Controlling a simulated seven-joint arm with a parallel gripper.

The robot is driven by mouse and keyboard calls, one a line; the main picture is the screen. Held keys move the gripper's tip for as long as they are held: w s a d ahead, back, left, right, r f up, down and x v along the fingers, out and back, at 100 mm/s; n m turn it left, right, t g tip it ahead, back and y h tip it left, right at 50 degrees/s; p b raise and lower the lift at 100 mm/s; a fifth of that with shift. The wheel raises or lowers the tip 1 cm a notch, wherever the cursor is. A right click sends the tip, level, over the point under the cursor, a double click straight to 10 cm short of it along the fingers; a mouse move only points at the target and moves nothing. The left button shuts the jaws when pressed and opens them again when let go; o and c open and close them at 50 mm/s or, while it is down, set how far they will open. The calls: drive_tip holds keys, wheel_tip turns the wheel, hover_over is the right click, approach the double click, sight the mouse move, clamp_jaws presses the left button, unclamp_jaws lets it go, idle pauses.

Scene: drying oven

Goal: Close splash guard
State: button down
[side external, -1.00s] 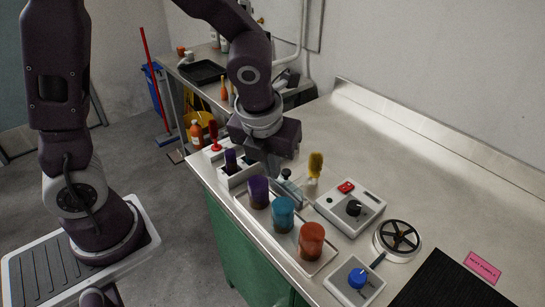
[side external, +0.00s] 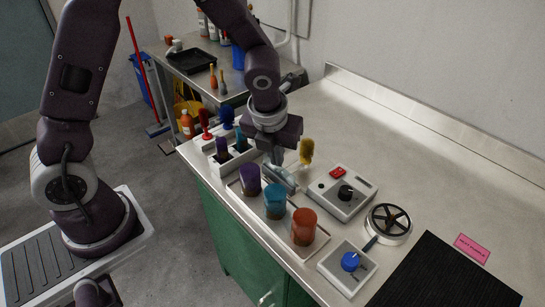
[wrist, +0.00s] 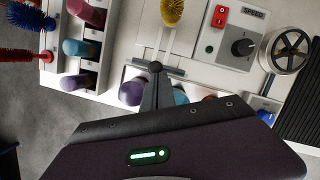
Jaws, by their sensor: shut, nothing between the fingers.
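The splash guard looks like a small clear panel (side external: 281,177) beside the speed box, behind the tray of cups. It appears tilted in the side view. In the wrist view a grey bar with a dark knob (wrist: 155,67) crosses just beyond my fingers and seems to be part of it. My gripper (side external: 275,158) points down with its fingers shut and empty, at the panel's upper edge. In the wrist view my fingertips (wrist: 156,78) overlap the knob. I cannot tell whether they touch it. My fingers hide part of the panel in the side view.
A tray (side external: 262,240) holds purple, teal and orange cups in front of the panel. A yellow brush (side external: 306,151) stands close behind my gripper. The speed box (side external: 340,190) is to the right, a white rack (side external: 228,163) to the left. The bench's back right is clear.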

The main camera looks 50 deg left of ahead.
drive_tip(key=w, duration=0.4)
drive_tip(key=s+d+r, duration=0.3)
drive_tip(key=s+r, duration=0.3)
drive_tip(key=r, duration=0.4)
drive_tip(key=s+a+r+n+t, duration=0.1)
drive_tip(key=s+r+n, duration=0.3)
drive_tip(key=s+n, duration=0.5)
drive_tip(key=s+a+r+n+t+h, duration=0.1)
drive_tip(key=s+a+r+n, duration=0.2)
drive_tip(key=s+n, duration=0.7)
drive_tip(key=r+n, duration=0.1)
drive_tip(key=n, duration=1)
drive_tip(key=shift+s+a+n+t, duration=0.25)
drive_tip(key=shift+a+n+t, duration=0.05)
drive_tip(key=shift+a+t, duration=0.1)
